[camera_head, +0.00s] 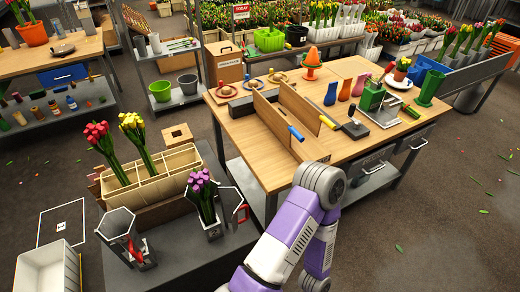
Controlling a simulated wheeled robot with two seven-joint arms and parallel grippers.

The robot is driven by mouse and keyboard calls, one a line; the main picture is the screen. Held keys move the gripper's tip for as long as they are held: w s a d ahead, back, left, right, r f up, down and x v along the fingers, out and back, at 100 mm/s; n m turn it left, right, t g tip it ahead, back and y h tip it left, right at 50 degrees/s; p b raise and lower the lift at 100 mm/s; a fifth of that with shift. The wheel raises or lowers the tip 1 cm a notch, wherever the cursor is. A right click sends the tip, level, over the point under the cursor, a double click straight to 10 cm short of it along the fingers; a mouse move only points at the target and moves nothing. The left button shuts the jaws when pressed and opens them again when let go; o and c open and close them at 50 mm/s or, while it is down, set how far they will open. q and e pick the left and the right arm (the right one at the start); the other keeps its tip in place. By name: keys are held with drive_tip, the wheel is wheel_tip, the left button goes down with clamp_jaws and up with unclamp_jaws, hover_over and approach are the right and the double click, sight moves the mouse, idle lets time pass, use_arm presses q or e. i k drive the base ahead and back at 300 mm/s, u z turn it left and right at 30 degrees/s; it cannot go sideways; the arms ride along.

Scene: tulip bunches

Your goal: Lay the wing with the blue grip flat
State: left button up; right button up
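The wing with the blue grip is a brown wooden board (272,116) on the wooden worktable. It stands raised on its long edge, not flat. One of my purple and white arms rises from the bottom edge and bends in front of the table. Its gripper does not show, and neither does my other gripper.
The worktable (343,147) has bare wood in front of and right of the boards. A black-handled tool (354,128), a green device (373,95) and several vases stand to the right. A cream divided crate (152,188) with tulips stands on a lower bench at left.

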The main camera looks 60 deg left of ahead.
sight(284, 129)
drive_tip(key=k, duration=0.2)
drive_tip(key=u, duration=0.95)
